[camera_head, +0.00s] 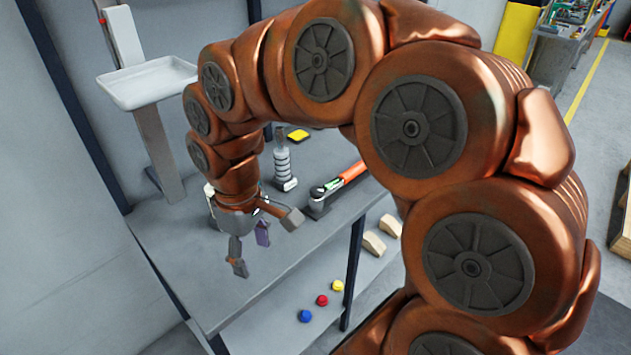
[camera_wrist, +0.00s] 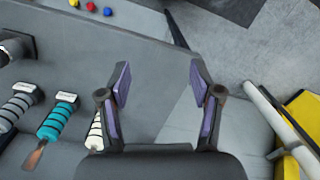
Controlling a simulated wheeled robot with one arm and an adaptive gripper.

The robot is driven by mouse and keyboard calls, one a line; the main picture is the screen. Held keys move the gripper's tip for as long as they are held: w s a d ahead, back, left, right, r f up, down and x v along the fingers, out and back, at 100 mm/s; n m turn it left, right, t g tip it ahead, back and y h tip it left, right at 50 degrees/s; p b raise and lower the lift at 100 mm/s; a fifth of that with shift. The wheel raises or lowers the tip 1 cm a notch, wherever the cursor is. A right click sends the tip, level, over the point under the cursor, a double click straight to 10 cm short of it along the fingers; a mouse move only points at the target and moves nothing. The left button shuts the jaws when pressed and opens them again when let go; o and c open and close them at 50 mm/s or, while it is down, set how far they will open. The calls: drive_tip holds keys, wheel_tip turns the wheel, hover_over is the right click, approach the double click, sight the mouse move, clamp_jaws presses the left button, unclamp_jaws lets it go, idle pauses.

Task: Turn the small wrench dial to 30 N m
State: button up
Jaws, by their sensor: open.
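My gripper (camera_head: 265,243) is open and empty above the grey bench (camera_head: 185,255) in the head view. In the wrist view its two purple-padded fingers (camera_wrist: 160,82) stand apart over bare surface. An orange-handled wrench (camera_head: 352,172) lies in a dark holder to the right of my gripper, with a small green part near its head. A grey ringed handle tool (camera_head: 283,163) stands behind. In the wrist view a grey (camera_wrist: 16,108), a teal (camera_wrist: 58,118) and a white ringed handle (camera_wrist: 95,131) lie left of the fingers. I cannot make out any dial scale.
A dark holder (camera_wrist: 16,46) is at the wrist view's left edge. A white tray (camera_head: 148,82) on a post stands behind the bench. A yellow item (camera_head: 298,135) is at the back. Blue (camera_head: 305,316), red (camera_head: 321,300) and yellow (camera_head: 337,286) balls sit on a lower shelf.

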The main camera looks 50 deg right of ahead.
drive_tip(key=w+d+r+n, duration=0.1)
drive_tip(key=w+d+r, duration=0.1)
drive_tip(key=w+d, duration=0.35)
drive_tip(key=p, duration=0.3)
hover_over(316, 189)
drive_tip(key=shift+n+t, duration=0.3)
drive_tip(key=shift+t, duration=0.1)
wheel_tip(316, 189, down, 4)
drive_tip(key=shift+s+a, duration=0.1)
drive_tip(key=shift+a, duration=0.05)
drive_tip(key=shift+d+f+p, duration=0.2)
drive_tip(key=shift+f+p, duration=0.1)
drive_tip(key=shift+f, duration=0.05)
wheel_tip(316, 189, down, 7)
drive_tip(key=shift+a+f+p, duration=0.1)
drive_tip(key=shift+f+p, duration=0.05)
drive_tip(key=shift+p, duration=1.1)
drive_tip(key=shift+c, duration=0.2)
drive_tip(key=c, duration=1.1)
